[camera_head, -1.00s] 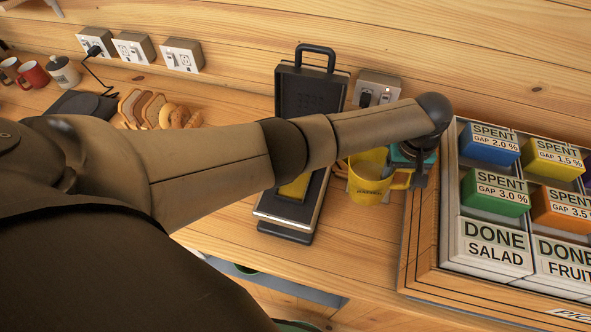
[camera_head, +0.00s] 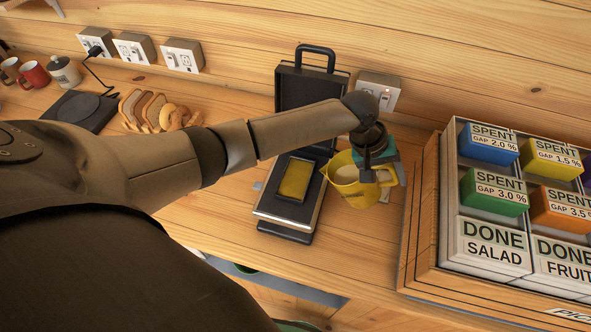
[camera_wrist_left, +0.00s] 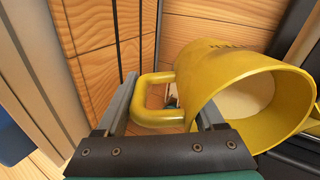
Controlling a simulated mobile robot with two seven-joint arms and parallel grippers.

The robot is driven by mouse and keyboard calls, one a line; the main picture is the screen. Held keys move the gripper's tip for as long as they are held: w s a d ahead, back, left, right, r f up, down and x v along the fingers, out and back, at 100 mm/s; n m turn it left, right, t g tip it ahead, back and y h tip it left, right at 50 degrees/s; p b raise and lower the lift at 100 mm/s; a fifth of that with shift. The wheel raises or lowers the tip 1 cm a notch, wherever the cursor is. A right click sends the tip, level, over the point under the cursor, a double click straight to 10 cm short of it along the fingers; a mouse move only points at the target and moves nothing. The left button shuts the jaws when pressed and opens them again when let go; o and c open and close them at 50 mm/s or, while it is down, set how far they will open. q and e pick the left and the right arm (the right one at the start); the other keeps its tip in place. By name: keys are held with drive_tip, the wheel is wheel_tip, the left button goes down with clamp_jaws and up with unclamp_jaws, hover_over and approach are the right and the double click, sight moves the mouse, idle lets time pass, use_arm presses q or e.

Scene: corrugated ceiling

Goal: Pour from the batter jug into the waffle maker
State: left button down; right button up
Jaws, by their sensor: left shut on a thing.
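The batter jug (camera_head: 352,192) is yellow with pale batter inside, tilted a little to the left, just right of the waffle maker. My left gripper (camera_head: 376,174) is shut on its handle; in the left wrist view the yellow handle (camera_wrist_left: 158,122) lies between the two fingers (camera_wrist_left: 165,104). The jug's wide mouth and the pale batter (camera_wrist_left: 243,108) also show there. The waffle maker (camera_head: 289,222) stands open, its dark lid (camera_head: 303,84) upright and partly hidden by my arm. A yellow rectangle (camera_head: 295,179) lies in its lower plate. My right gripper is not in view.
A wooden tray (camera_head: 425,215) with labelled boxes stands close on the right. Bread slices (camera_head: 142,108) and a dark pad (camera_head: 78,110) lie at the left. Mugs (camera_head: 34,74) and wall sockets line the back. Bare counter lies in front of the waffle maker.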

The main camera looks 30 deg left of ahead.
use_arm(q)
drive_tip(key=shift+w+a+r, duration=0.1)
drive_tip(key=shift+w+a, duration=0.1)
drive_tip(key=shift+w, duration=0.05)
drive_tip(key=shift+s+d+r, duration=0.1)
drive_tip(key=shift+s+r, duration=0.1)
drive_tip(key=shift+w+a+h, duration=0.1)
drive_tip(key=shift+a+h, duration=0.2)
drive_tip(key=shift+a, duration=0.05)
drive_tip(key=shift+d+r, duration=0.15)
drive_tip(key=shift+r, duration=0.05)
drive_tip(key=shift+a, duration=0.2)
drive_tip(key=shift+a+r, duration=0.1)
drive_tip(key=shift+s+r, duration=0.1)
drive_tip(key=shift+s, duration=0.1)
drive_tip(key=shift+w, duration=0.1)
